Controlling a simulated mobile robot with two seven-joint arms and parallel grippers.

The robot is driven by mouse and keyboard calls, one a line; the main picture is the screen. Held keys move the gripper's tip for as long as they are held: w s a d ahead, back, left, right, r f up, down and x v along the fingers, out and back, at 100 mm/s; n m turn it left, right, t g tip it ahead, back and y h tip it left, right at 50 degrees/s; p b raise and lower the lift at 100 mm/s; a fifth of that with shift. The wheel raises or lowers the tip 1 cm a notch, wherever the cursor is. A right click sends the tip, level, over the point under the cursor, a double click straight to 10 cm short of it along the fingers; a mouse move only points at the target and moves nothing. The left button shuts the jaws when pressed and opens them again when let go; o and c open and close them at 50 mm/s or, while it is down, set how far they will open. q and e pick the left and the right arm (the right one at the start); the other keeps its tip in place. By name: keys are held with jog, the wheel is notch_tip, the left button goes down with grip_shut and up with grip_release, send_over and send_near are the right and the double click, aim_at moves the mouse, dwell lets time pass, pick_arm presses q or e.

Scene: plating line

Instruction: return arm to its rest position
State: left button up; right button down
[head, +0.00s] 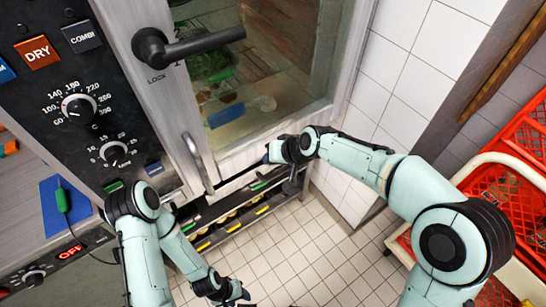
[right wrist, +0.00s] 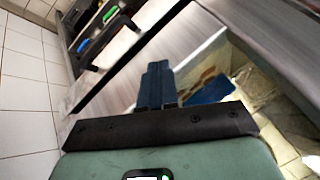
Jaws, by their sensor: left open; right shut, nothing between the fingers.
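The oven door (head: 228,168) has a glass window and a metal bar handle (head: 195,158). A control panel (head: 75,75) with dials is at the left. A rack (head: 230,222) is below. Red crates (head: 500,185) stand at the right. Tiled floor (head: 300,250) is open between my arms.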

jog(key=r, duration=0.1)
jog(key=s+r, duration=0.2)
jog(key=shift+s+a+r, duration=0.1)
jog(key=shift+s+r, duration=0.15)
jog(key=shift+r, duration=0.15)
jog(key=s+d+f+m+g+h, duration=0.1)
jog(key=s+d+f, duration=0.15)
jog(key=f, duration=0.55)
jog(key=s+d+f+m, duration=0.1)
jog(key=d+f, duration=0.2)
jog(key=f, duration=0.5)
jog(key=s+d+f+m+g+h, duration=0.1)
jog(key=s+d+f, duration=0.15)
jog(key=f, duration=0.65)
jog(key=s+d+f+m+g, duration=0.1)
jog(key=s+d+f, duration=0.2)
jog(key=s+f, duration=0.4)
jog(key=s+d+f+m+g, duration=0.2)
jog(key=s+d+f, duration=0.2)
jog(key=s+f, duration=0.4)
jog(key=s, duration=0.7)
jog(key=shift+d+f, duration=0.15)
jog(key=shift+f, duration=0.1)
